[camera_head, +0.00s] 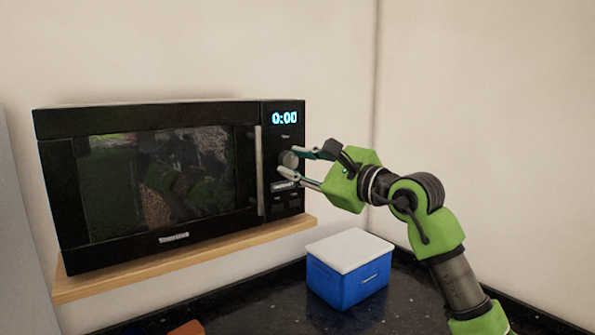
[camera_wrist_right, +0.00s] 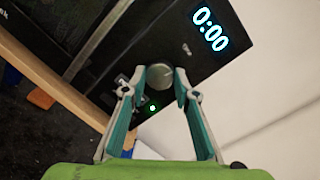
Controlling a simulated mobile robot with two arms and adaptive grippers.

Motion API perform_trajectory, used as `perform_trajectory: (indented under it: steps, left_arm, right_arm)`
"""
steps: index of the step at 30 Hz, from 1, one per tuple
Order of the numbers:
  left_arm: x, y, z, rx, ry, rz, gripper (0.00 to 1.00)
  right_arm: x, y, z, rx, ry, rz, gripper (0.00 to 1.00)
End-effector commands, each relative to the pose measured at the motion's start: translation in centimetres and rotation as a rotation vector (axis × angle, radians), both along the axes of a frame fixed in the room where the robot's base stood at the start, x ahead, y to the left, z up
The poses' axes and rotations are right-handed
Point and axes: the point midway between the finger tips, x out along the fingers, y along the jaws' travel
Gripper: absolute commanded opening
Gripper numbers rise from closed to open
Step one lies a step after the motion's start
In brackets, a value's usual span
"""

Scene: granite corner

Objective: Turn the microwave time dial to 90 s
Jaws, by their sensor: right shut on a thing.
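The black microwave (camera_head: 160,180) stands on a wooden shelf, its door shut. Its display (camera_head: 285,118) reads 0:00, and the same display (camera_wrist_right: 210,30) shows large in the right wrist view. The round grey time dial (camera_head: 288,159) sits below the display on the control panel; in the right wrist view the dial (camera_wrist_right: 160,76) has a pale pointer line. My right gripper (camera_head: 296,166) reaches in from the right and is shut on the dial, with one finger on each side of it. My left gripper is not in view.
The wooden shelf (camera_head: 190,258) juts out under the microwave. A blue box with a white lid (camera_head: 345,280) stands on the dark granite counter (camera_head: 260,305) below my right arm. An orange-brown object (camera_head: 187,328) shows at the bottom edge. The wall at right is bare.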

Motion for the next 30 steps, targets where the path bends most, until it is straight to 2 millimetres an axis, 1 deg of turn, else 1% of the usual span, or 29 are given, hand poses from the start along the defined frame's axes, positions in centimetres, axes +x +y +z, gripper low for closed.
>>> perform_trajectory:
  steps: [1,9,30]
  left_arm:
    - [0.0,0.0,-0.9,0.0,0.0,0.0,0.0]
    - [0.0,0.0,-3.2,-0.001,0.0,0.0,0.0]
    - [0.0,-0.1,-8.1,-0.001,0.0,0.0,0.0]
  right_arm:
    - [0.0,0.0,-0.5,0.033,0.024,-0.001,0.06]
    - [0.0,0.0,-0.5,0.24,0.172,0.0,0.06]
    - [-0.1,0.2,-0.5,0.775,0.562,0.0,0.06]
